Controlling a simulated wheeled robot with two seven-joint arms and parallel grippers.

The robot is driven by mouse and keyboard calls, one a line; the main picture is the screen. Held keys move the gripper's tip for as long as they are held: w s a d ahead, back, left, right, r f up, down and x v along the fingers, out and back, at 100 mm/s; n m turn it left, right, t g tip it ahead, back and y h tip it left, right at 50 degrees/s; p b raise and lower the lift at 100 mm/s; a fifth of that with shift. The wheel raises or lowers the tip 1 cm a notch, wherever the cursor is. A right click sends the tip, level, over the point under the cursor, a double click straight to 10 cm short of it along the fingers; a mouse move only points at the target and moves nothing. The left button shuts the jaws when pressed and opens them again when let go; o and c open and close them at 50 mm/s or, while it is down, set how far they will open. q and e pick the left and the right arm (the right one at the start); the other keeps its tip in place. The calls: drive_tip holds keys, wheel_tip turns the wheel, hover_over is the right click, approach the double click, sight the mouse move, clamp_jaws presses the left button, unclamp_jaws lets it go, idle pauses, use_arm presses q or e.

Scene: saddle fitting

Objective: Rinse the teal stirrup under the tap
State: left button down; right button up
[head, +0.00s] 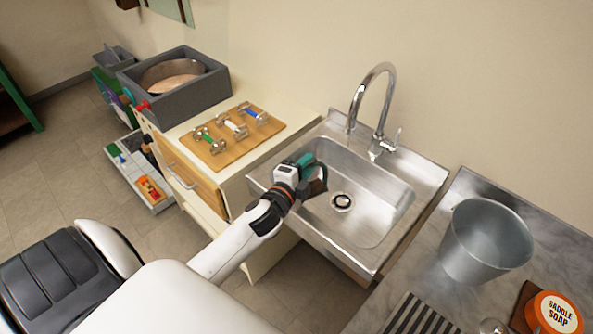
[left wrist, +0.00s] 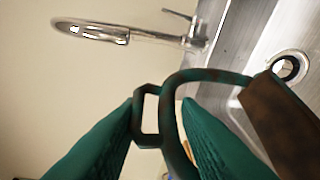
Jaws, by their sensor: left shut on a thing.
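My left gripper (head: 304,168) is over the left side of the steel sink (head: 385,205), its teal fingers shut on the stirrup. In the left wrist view the stirrup (left wrist: 205,76) is a dark teal loop with brown, dirty-looking patches; its small end frame is between the fingers (left wrist: 160,118) and its wide brown tread (left wrist: 285,120) points right. In the head view the stirrup's brown part (head: 317,187) shows just beyond the gripper. The chrome tap (head: 383,69) arches behind the sink, apart from the stirrup; it also shows in the left wrist view (left wrist: 120,34). No water stream is visible. My right gripper is out of view.
A metal bucket (head: 470,255) and a saddle soap tin (head: 557,312) stand on the right counter (head: 455,205). Left of the sink are a wooden board (head: 215,155) with metal bits and a grey box (head: 210,85) with a round basin. The sink basin is otherwise clear.

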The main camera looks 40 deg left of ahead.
sight(318, 165)
use_arm(q)
drive_tip(key=w, duration=0.1)
drive_tip(key=w+d+b, duration=0.1)
drive_tip(key=w, duration=0.1)
drive_tip(key=w+f, duration=0.1)
drive_tip(key=w, duration=0.1)
drive_tip(key=shift+d+b, duration=0.25)
drive_tip(key=shift+b, duration=0.1)
drive_tip(key=shift+w+d+f+b, duration=0.15)
drive_tip(key=shift+w+d+b, duration=0.1)
drive_tip(key=shift+w, duration=0.5)
drive_tip(key=shift+w+d+f+b, duration=0.1)
drive_tip(key=shift+w+d+b, duration=0.1)
drive_tip(key=shift+w, duration=0.5)
drive_tip(key=shift+d, duration=0.1)
drive_tip(key=shift+s+d, duration=0.2)
drive_tip(key=shift+d, duration=0.3)
drive_tip(key=shift+a, duration=0.25)
drive_tip(key=shift+w+a, duration=0.15)
drive_tip(key=shift+a, duration=0.25)
drive_tip(key=shift+d, duration=0.15)
drive_tip(key=shift+d, duration=0.5)
drive_tip(key=shift+s, duration=0.2)
